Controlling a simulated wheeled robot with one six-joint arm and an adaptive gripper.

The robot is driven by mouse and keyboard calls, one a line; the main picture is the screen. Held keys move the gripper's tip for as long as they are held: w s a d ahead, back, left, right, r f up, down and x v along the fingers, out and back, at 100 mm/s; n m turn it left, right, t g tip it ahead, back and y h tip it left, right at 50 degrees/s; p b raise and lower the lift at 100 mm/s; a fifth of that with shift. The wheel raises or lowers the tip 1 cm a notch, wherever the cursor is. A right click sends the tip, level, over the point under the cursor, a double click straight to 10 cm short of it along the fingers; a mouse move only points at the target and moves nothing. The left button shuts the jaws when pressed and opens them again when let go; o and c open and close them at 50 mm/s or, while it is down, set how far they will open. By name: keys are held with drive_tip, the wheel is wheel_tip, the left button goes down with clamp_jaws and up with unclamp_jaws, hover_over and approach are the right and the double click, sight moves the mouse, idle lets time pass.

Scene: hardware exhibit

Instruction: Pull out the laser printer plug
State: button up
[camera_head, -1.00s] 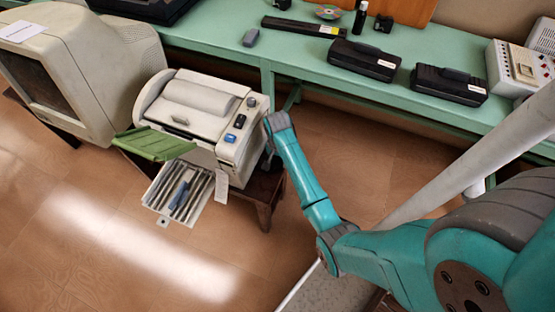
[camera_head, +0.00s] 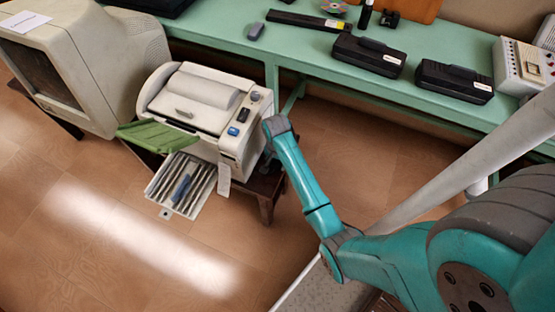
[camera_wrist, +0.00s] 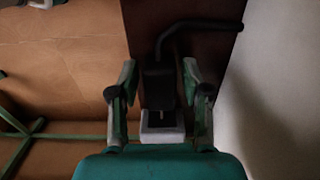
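The laser printer (camera_head: 205,110) is a cream machine on a small dark stand, with a green flap and a slotted tray at its front. In the wrist view, a black plug (camera_wrist: 158,88) sits at a pale socket block (camera_wrist: 161,129), and a dark cable (camera_wrist: 190,27) leaves its far end and bends right. My gripper (camera_wrist: 159,68) is open, with one finger on each side of the plug. Narrow gaps seem to show between fingers and plug; contact is hard to judge in the shadow. In the head view, my gripper is hidden behind the printer's right side.
A green table (camera_head: 300,45) runs along the back with two black cases (camera_head: 368,56) on it. A large cream monitor (camera_head: 90,60) stands left of the printer. The wrist view has a pale printer wall (camera_wrist: 280,90) close on the right. The floor in front is clear.

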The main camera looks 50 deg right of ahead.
sight(276, 163)
drive_tip(key=shift+d+r, duration=0.1)
drive_tip(key=shift+w+r, duration=0.1)
drive_tip(key=shift+r, duration=0.15)
wheel_tip(276, 163, up, 11)
drive_tip(key=shift+r, duration=0.2)
drive_tip(key=shift+f, duration=0.1)
idle(0.7)
drive_tip(key=s+a+f+n+t+h, duration=0.1)
drive_tip(key=s+a+f+n+t, duration=0.2)
drive_tip(key=s+a, duration=0.35)
drive_tip(key=s+a+f+n+t, duration=0.35)
drive_tip(key=s+a, duration=0.25)
drive_tip(key=s, duration=0.2)
drive_tip(key=s+a+r+n+t, duration=0.2)
drive_tip(key=s+r+n+t, duration=0.1)
drive_tip(key=s+r, duration=0.5)
drive_tip(key=s+a+r+n+t+y, duration=0.1)
drive_tip(key=s+a+r+n+t, duration=0.2)
drive_tip(key=s+r, duration=0.5)
wheel_tip(276, 163, up, 7)
drive_tip(key=shift+s+a+r+n+t, duration=0.2)
drive_tip(key=shift+s+a+n+t, duration=0.15)
drive_tip(key=shift+n+t, duration=0.6)
